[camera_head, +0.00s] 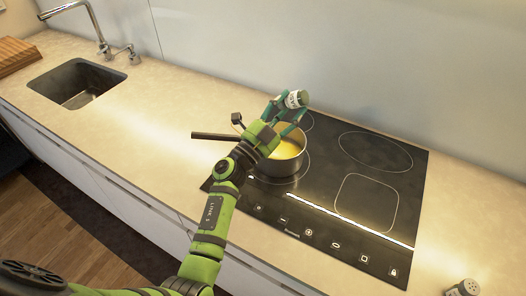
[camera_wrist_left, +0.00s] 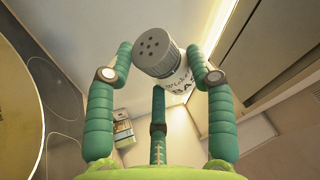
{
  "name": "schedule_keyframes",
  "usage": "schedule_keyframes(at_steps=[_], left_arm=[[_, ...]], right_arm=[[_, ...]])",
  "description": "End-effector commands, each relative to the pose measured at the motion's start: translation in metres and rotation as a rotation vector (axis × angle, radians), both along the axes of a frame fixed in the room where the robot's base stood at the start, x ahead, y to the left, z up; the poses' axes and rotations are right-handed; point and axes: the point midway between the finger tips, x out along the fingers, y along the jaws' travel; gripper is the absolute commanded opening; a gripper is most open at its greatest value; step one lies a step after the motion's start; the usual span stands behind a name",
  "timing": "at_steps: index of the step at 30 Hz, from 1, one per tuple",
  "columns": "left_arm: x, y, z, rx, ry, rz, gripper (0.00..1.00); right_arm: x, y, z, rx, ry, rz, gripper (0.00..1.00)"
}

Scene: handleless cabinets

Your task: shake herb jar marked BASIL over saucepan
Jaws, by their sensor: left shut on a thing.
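My left gripper (camera_head: 284,111) is shut on a small jar (camera_head: 293,99) with a pale label and a grey cap. In the left wrist view the jar (camera_wrist_left: 180,80) sits between the green fingers, its grey cap with holes turned towards the camera. Part of its label shows and seems to read "BAS"; the rest is hidden. The saucepan (camera_head: 272,167) stands on the hob with yellow contents, and my gripper and the jar are above its far side. The jar looks tilted. My right gripper is not in view.
The black hob (camera_head: 375,185) has free zones right of the saucepan. The pan's dark handle (camera_head: 212,136) points left. Another jar with a holed lid (camera_head: 463,287) stands on the counter at lower right. A sink (camera_head: 78,84) and wooden board (camera_head: 15,55) are at left.

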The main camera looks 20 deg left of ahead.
Motion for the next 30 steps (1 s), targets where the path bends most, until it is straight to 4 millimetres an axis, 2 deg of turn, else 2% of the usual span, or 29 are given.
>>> schedule_keyframes(at_steps=[11,20,30], left_arm=[[0.000,0.000,0.005,0.000,-0.003,-0.001,0.21],[0.000,0.000,0.030,0.001,-0.003,-0.001,0.21],[0.000,0.000,0.022,0.000,-0.002,0.000,0.21]], right_arm=[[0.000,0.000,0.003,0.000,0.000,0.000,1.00],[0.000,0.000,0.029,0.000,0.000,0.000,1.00],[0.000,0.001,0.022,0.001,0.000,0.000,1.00]])
